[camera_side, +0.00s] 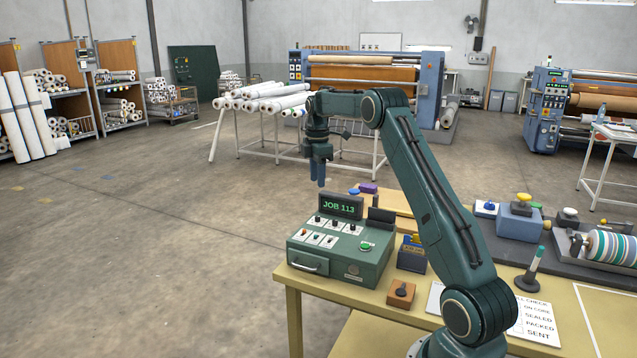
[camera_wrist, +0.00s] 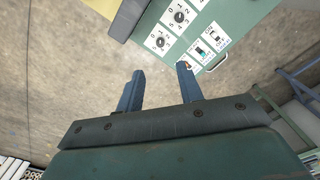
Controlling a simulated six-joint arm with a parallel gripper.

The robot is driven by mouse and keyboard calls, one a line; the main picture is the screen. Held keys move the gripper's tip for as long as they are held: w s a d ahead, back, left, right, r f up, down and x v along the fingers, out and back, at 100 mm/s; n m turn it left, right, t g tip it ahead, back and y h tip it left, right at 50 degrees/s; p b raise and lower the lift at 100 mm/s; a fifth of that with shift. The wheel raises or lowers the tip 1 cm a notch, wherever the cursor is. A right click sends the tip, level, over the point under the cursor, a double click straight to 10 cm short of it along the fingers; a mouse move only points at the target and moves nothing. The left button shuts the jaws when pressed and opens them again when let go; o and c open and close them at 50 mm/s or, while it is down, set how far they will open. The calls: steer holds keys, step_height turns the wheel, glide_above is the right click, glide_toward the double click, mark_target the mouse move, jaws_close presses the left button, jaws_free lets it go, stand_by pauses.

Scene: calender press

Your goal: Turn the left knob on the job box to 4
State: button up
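The green job box (camera_side: 340,265) stands at the near left of the table, with a screen (camera_side: 341,206) reading JOB 113. A row of dark knobs on white dials lies above a row of switches. The left knob (camera_side: 317,220) is at the row's left end; it also shows in the wrist view (camera_wrist: 160,42), beyond my fingertips. Its pointer is too small to read for certain. My gripper (camera_side: 319,178) hangs fingers down above the box's back left, clear of it. In the wrist view my gripper (camera_wrist: 160,69) is open and empty.
A green button (camera_side: 365,246) is on the box's right side. A small wooden block with a knob (camera_side: 401,292) and a blue-grey box (camera_side: 411,255) stand to its right. A purple object (camera_side: 368,188) lies behind it. The air around my gripper is clear.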

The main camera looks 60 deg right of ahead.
mark_target(317, 217)
step_height(317, 217, down, 12)
steer(key=shift+f, duration=0.15)
stand_by(0.5)
jaws_close()
